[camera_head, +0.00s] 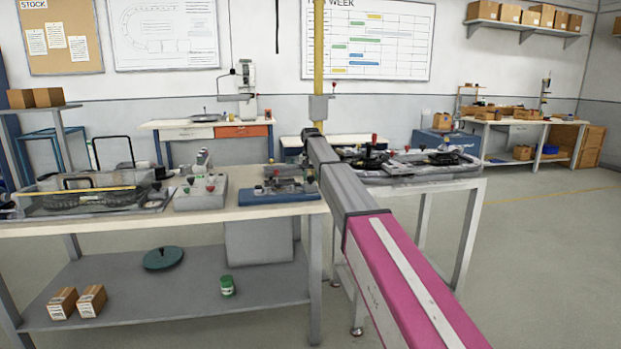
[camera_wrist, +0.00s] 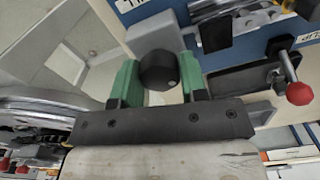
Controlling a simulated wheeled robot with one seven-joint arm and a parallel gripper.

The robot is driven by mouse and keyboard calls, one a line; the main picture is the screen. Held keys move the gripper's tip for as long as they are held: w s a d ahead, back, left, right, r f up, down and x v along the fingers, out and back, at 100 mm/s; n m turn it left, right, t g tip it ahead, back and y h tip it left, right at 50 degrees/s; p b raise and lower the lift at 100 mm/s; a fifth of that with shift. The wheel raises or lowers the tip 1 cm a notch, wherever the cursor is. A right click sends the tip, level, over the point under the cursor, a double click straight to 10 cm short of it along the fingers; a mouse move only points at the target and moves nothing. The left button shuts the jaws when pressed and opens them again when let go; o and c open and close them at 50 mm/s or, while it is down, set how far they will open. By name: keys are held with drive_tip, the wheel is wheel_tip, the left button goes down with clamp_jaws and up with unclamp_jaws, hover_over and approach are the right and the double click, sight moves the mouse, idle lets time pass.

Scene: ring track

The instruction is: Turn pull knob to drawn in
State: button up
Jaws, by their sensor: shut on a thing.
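The pull knob (camera_wrist: 159,70) is a round black knob in the wrist view, beside a blue fixture (camera_wrist: 232,57) with metal parts on top. My gripper (camera_wrist: 157,76) has green finger pads, one on each side of the knob, and is shut on it. How far the knob's shaft stands out is hidden behind the knob. In the head view the blue fixture (camera_head: 262,198) sits at the right end of the front bench, beside my arm. My fingers and the knob cannot be made out there.
A lever with a red ball (camera_wrist: 299,93) stands close right of my gripper in the wrist view. A grey box with knobs (camera_head: 200,193) and a tray (camera_head: 95,197) are left on the bench (camera_head: 120,228). Another loaded table (camera_head: 425,182) stands behind my arm.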

sight(311, 176)
drive_tip(key=m, duration=0.4)
drive_tip(key=shift+m, duration=2.1)
drive_tip(key=o, duration=0.9)
drive_tip(key=shift+o, duration=0.2)
wheel_tip(311, 176, up, 11)
drive_tip(key=shift+f, duration=0.1)
